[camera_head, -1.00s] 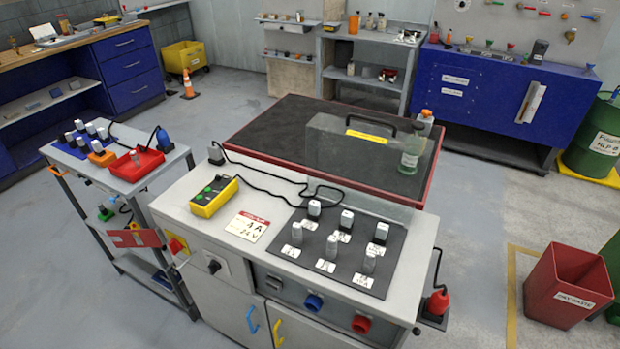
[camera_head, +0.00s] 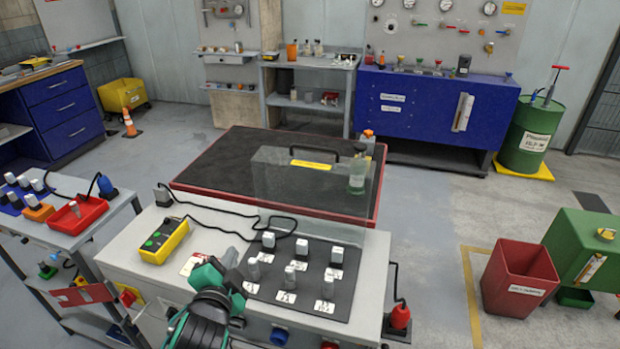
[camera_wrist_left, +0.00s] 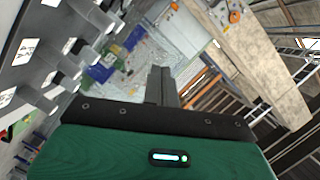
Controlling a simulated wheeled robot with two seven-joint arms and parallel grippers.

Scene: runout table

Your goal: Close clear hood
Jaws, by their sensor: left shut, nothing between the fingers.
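The clear hood (camera_head: 290,190) stands raised at the back of the grey bench, behind the black panel. It is a see-through pane with a black handle (camera_head: 338,150) and a yellow label on its top edge. The black panel (camera_head: 345,290) carries several upright pale knobs with white labels. My left gripper (camera_head: 232,268), green and black, is over the front left of the panel, apart from the hood. Its fingers are together and empty in the left wrist view (camera_wrist_left: 161,85), with panel knobs at the left of that view. My right gripper is not in view.
A yellow pendant box (camera_head: 164,241) with a black cable lies left of the panel. A dark red-edged table (camera_head: 230,170) is behind the hood. A small bottle (camera_head: 357,178) shows near the hood's right edge. A red bin (camera_head: 518,275) stands on the floor at right.

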